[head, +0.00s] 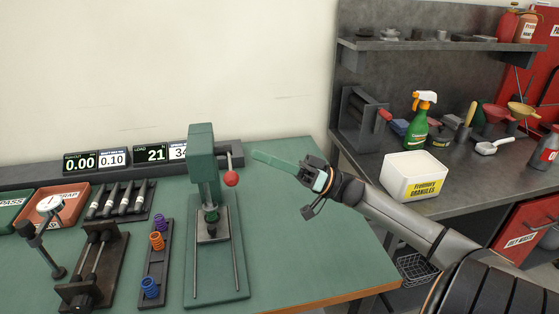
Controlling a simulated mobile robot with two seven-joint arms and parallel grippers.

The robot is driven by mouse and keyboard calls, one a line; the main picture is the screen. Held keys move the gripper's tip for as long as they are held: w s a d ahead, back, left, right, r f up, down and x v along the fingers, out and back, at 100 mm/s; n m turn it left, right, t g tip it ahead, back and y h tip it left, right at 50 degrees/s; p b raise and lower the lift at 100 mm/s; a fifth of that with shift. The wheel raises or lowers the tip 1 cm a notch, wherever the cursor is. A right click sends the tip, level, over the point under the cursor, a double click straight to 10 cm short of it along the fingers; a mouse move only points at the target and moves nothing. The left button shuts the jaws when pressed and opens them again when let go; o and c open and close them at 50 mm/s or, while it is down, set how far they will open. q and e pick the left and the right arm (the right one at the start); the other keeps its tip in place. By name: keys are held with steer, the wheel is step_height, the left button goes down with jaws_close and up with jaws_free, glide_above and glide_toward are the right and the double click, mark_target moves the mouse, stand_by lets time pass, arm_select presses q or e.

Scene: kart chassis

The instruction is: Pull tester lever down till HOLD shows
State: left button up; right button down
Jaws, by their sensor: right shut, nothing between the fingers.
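The green tester (203,150) stands upright on the green bench. Its lever has a red ball knob (231,179) at the right of the tester head, on a short rod. A spring-like part sits on the tester's lower plate. My right gripper (262,157) comes in from the right, its slim green fingers shut and empty, pointing left at the lever. The tips look a little to the right of the knob and slightly higher; I cannot tell the depth gap. The load display (150,154) reads 21. A display beside it is partly hidden by the tester, and no HOLD is legible. My left gripper is not in view.
A rack with coloured springs (157,242), a dark rod fixture (92,268), a row of dark cylinders (118,201) and a red scrap tray (58,197) stand left of the tester. The bench right of the tester is clear. A white tub (413,178) stands on the side counter.

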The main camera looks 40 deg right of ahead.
mark_target(229, 163)
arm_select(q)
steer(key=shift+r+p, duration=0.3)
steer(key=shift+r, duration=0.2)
arm_select(e)
steer(key=shift+w+a+f, duration=0.3)
steer(key=shift+a+f, duration=0.05)
steer(key=shift+a, duration=0.35)
steer(key=shift+w+a+f, duration=0.25)
steer(key=shift+a+f, duration=0.05)
steer(key=shift+a, duration=0.35)
steer(key=shift+w+a+f, duration=0.3)
steer(key=shift+a+f, duration=0.05)
steer(key=shift+a, duration=0.35)
arm_select(q)
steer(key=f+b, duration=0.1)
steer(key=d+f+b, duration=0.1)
steer(key=b, duration=0.1)
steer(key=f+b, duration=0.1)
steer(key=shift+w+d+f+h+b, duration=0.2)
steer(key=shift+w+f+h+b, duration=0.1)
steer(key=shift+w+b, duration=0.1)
arm_select(e)
step_height(229, 163, down, 4)
steer(key=n+g+y, duration=0.1)
steer(key=n, duration=0.1)
steer(key=n+g+y, duration=0.1)
steer(key=n, duration=0.2)
steer(key=shift+s+g, duration=0.15)
steer(key=shift+g, duration=0.15)
steer(key=shift+r, duration=0.1)
